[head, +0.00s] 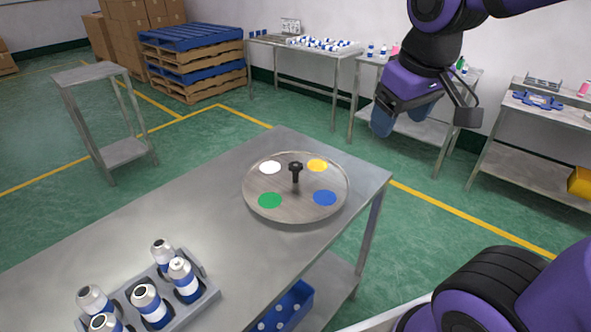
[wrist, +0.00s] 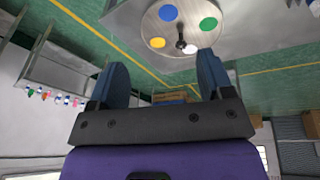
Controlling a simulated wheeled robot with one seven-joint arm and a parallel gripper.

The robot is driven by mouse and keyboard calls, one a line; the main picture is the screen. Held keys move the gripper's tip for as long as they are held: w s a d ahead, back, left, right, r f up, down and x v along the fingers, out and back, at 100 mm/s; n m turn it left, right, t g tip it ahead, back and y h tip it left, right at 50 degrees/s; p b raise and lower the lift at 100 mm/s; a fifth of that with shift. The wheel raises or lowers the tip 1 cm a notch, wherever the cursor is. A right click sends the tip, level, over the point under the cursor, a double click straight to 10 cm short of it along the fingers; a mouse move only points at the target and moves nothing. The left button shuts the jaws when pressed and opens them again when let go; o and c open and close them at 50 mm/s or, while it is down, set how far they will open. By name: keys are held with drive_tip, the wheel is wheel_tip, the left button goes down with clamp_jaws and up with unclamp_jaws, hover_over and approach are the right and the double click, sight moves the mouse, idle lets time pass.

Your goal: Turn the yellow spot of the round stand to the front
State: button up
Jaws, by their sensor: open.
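The round stand (head: 295,187) is a flat metal disc near the right end of the steel table. A black knob (head: 295,172) rises from its middle. The yellow spot (head: 317,165) is at the back right of the disc, the white spot (head: 270,167) at the back left, the green spot (head: 269,200) at the front left and the blue spot (head: 324,198) at the front right. My gripper (head: 395,115) is open and empty, up and to the right of the stand, apart from it. In the wrist view the stand (wrist: 165,45) shows beyond the two blue fingers (wrist: 165,82).
A grey tray (head: 205,297) with several blue-and-white cans stands at the front left of the table (head: 120,225). A blue bin (head: 290,303) is on the shelf below. Side tables with bottles line the wall. The table top between tray and stand is clear.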

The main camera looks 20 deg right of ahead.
drive_tip(key=w+a+f+n+g+h, duration=0.1)
drive_tip(key=w+f+n+g+h, duration=0.25)
drive_tip(key=w+f, duration=0.55)
drive_tip(key=n+t+h, duration=0.5)
drive_tip(key=n+h, duration=0.4)
drive_tip(key=n, duration=0.4)
approach(292, 172)
drive_tip(key=shift+m, duration=0.25)
drive_tip(key=s+d, duration=0.2)
drive_tip(key=d, duration=0.1)
drive_tip(key=s+d, duration=0.2)
drive_tip(key=d, duration=0.1)
drive_tip(key=s+d, duration=0.2)
drive_tip(key=d, duration=0.1)
drive_tip(key=shift+s+f, duration=0.1)
drive_tip(key=shift+s, duration=0.15)
drive_tip(key=w+a+f+n+t, duration=0.1)
drive_tip(key=a+n+t, duration=0.1)
drive_tip(key=w+a+f+n+t, duration=0.1)
drive_tip(key=n+t, duration=0.1)
drive_tip(key=w+a+f+n+t, duration=0.1)
drive_tip(key=a+n+t, duration=0.1)
drive_tip(key=n, duration=0.1)
drive_tip(key=shift+w+a+h, duration=0.35)
drive_tip(key=shift+w+a+f+n+t, duration=0.1)
drive_tip(key=shift+w+a+n+t, duration=0.05)
drive_tip(key=shift+a+n+t, duration=0.4)
drive_tip(key=x, duration=1.1)
drive_tip(key=c, duration=1.3)
